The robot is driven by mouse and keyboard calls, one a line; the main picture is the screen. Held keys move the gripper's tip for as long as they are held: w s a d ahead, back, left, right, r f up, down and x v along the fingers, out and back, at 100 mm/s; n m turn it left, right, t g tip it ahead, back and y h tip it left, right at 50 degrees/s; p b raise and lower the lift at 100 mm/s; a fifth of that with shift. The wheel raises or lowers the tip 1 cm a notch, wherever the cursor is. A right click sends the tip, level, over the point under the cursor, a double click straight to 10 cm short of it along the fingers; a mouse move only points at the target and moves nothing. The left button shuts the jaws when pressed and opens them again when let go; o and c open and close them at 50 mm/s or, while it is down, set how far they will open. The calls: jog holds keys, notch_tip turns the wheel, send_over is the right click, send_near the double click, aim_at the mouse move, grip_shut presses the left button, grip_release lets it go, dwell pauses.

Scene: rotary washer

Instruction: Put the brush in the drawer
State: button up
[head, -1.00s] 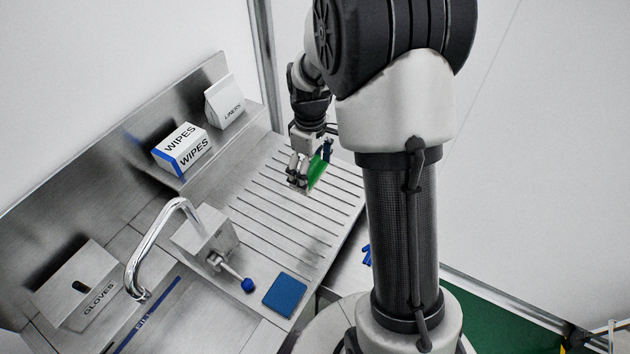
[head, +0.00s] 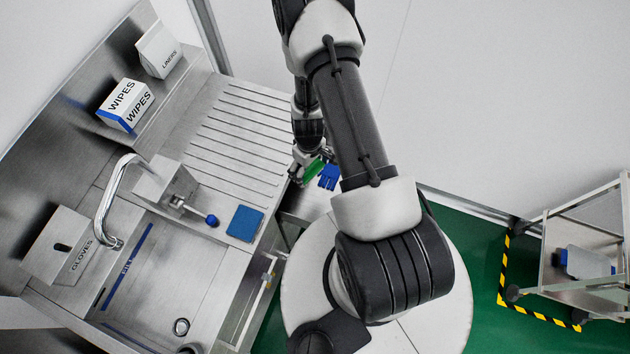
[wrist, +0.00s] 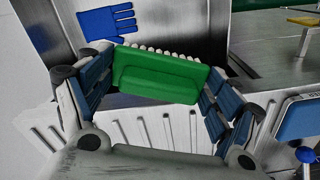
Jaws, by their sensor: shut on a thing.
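The green brush (wrist: 160,75) with white bristles is held between the finger pads of my gripper (wrist: 155,90) in the wrist view. In the head view the brush (head: 314,169) shows at my gripper (head: 304,168), by the front edge of the ribbed drainboard. A grey metal surface that looks like the open drawer (head: 297,208) juts out below the counter front, partly hidden by my arm. A blue glove (head: 329,176) lies on or in it; the glove also shows in the wrist view (wrist: 107,22). The brush is apart from the glove.
The ribbed drainboard (head: 243,128) is clear. A blue sponge-like pad (head: 245,223) lies near its front edge, beside a blue-knobbed lever (head: 211,220). The faucet (head: 113,190), wipes box (head: 126,105) and gloves box (head: 65,245) stand farther left. A cart (head: 585,250) stands at right.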

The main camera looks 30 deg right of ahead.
notch_tip(320, 180, down, 20)
jog(key=b, duration=1.9)
jog(key=shift+b, duration=0.3)
jog(key=shift+f, duration=0.15)
jog(key=o, duration=1)
notch_tip(320, 180, up, 12)
jog(key=p, duration=1.2)
jog(key=shift+r, duration=0.2)
jog(key=shift+s, duration=0.1)
